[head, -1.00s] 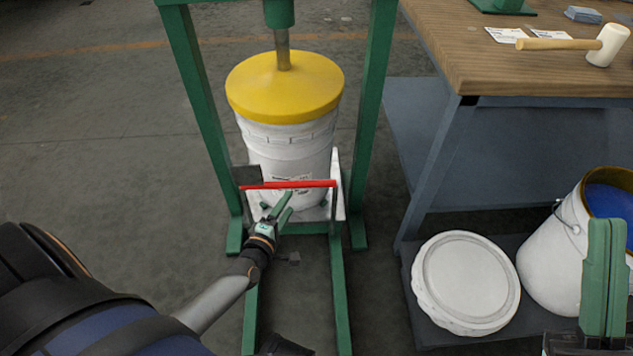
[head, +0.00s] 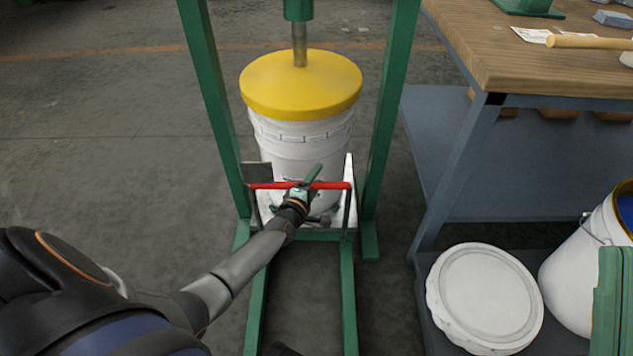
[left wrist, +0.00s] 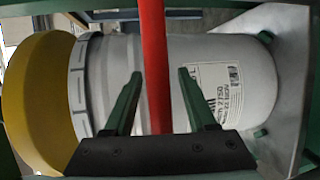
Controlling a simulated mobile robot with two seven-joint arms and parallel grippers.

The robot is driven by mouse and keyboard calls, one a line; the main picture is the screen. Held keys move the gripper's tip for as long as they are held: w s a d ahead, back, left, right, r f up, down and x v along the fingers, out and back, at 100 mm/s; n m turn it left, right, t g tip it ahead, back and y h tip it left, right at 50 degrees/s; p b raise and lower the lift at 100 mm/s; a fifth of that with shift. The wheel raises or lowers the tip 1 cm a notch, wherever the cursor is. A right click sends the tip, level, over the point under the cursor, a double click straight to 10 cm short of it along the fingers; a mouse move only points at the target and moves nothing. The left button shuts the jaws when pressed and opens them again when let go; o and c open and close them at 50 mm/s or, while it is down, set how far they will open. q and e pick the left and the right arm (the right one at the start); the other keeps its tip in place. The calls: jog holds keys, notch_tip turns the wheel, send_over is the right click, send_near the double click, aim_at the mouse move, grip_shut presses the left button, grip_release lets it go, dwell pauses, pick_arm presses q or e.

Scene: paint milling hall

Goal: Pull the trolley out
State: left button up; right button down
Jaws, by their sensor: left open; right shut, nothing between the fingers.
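The trolley (head: 347,208) is a low white plate under the green press frame, with a red handle bar (head: 330,186) across its front. A white bucket (head: 300,150) with a yellow cover (head: 300,84) stands upright on it. My left gripper (head: 312,176) is open at the handle bar. In the left wrist view the red bar (left wrist: 154,60) passes between the fingers of the left gripper (left wrist: 155,85), with gaps on both sides.
The green press frame (head: 385,110) stands around the bucket, its floor rails running toward me. A workbench (head: 480,60) with a mallet is at the right. A white lid (head: 487,295) and an open bucket of blue paint (head: 580,265) sit on its lower shelf. The left floor is clear.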

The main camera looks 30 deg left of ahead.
pick_arm(q)
grip_shut()
dwell(0.5)
dwell(1.0)
